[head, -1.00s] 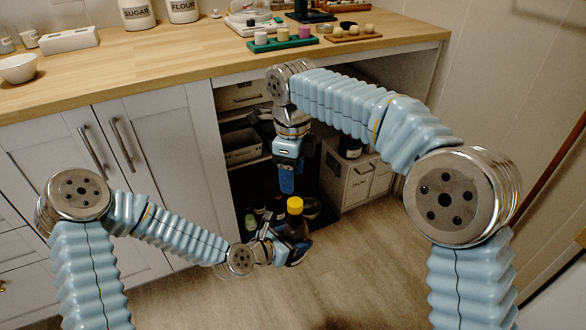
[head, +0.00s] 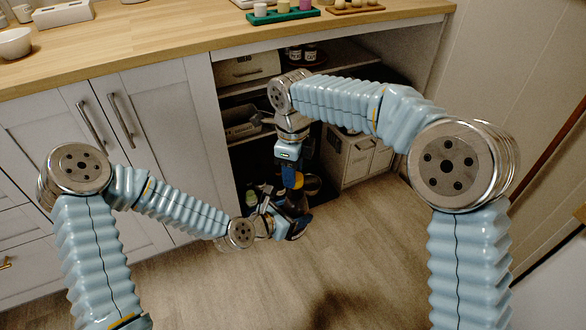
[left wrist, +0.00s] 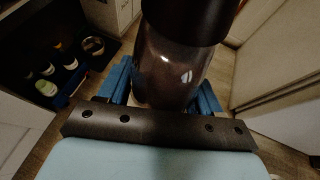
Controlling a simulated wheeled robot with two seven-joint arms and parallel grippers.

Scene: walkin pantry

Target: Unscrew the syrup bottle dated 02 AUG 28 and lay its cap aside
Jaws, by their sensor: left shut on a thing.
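My left gripper (head: 288,226) is shut on a dark brown syrup bottle (left wrist: 168,75), which I hold upright in front of the open lower cupboard. The bottle fills the middle of the left wrist view between the blue fingers. Its date is not readable here. My right gripper (head: 292,180) points straight down at the bottle's top from above.
The wooden counter (head: 150,62) stands behind, with a green tray (head: 285,17) on it. Below are open shelves and a pale crate (head: 352,158). More bottles (left wrist: 45,87) stand on the dark cupboard floor. The wooden floor (head: 400,260) is clear at front right.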

